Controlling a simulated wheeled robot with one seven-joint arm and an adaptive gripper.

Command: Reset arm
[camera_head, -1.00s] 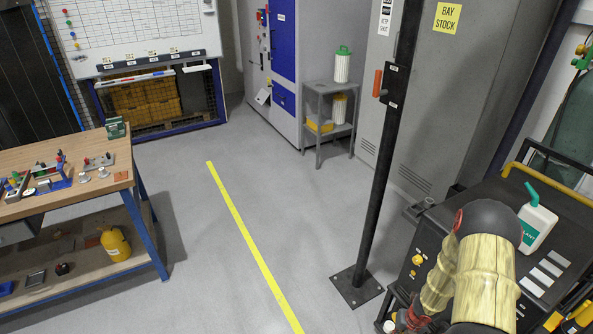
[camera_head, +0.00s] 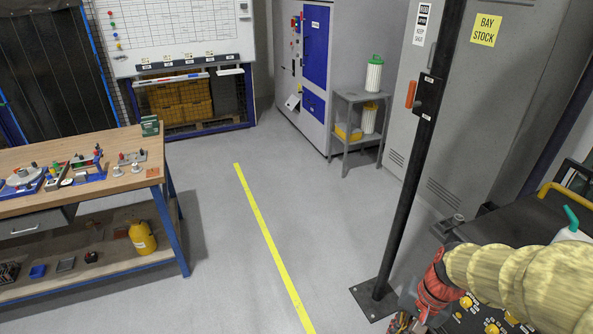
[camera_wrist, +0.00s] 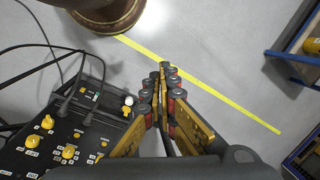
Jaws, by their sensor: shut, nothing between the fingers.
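My arm is at the lower right of the head view, its pale yellow sleeve reaching in from the right edge to a red wrist part. My gripper (camera_wrist: 164,70) shows in the wrist view, its yellow and black fingers with red pads closed together over the floor. It is shut and empty. In the head view I cannot make out its fingertips. The rotary jig with its round plate (camera_head: 23,178) sits on the wooden workbench (camera_head: 95,192) at the left, well away from my arm.
A black post (camera_head: 412,180) on a square floor plate stands close to my arm. A grey cabinet (camera_head: 455,100) is behind it. The grey floor along the yellow line (camera_head: 265,235) is clear.

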